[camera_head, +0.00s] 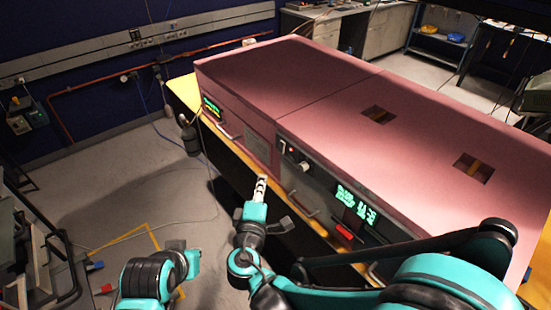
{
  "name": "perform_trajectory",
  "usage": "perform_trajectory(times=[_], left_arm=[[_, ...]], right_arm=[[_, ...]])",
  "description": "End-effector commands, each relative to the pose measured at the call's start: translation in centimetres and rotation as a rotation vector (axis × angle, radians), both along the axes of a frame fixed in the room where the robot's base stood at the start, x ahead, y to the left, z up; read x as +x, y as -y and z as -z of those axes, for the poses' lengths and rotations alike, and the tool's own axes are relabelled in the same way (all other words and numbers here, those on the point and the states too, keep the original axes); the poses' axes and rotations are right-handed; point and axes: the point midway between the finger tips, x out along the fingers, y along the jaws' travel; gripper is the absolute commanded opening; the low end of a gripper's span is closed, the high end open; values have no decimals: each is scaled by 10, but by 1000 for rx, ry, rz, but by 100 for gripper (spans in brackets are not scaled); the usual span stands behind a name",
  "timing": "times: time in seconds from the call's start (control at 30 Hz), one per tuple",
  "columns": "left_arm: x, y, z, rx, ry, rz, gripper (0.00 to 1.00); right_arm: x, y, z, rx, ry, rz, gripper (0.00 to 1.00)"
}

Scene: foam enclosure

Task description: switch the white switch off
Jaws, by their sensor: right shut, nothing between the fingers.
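A small white switch (282,146) appears on the grey front panel (313,180) of the pink foam enclosure (330,95), at the panel's upper left. It is too small to tell which way it is set. My right gripper (261,186) is shut and empty. In the picture it is below and left of the switch, in front of the enclosure and apart from the switch. My left arm (150,278) shows at the bottom left, away from the enclosure. Its fingers do not show.
A small red light (292,151) and a round knob (304,166) are close to the switch. A yellow ledge (238,151) and metal handles run along the front. Open floor (110,190) lies to the left.

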Motion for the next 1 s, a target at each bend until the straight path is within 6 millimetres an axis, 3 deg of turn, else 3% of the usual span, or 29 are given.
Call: perform_trajectory(times=[0.23,0.6,0.8,1.0], left_arm=[[0,0,4,0,0,0,0],[0,0,16,0,0,0,0],[0,0,20,0,0,0,0],[0,0,21,0,0,0,0]], right_arm=[[26,6,4,2,0,5,0],[102,18,12,1,-1,4,0],[116,41,15,1,-1,4,0],[121,48,16,1,-1,1,0]])
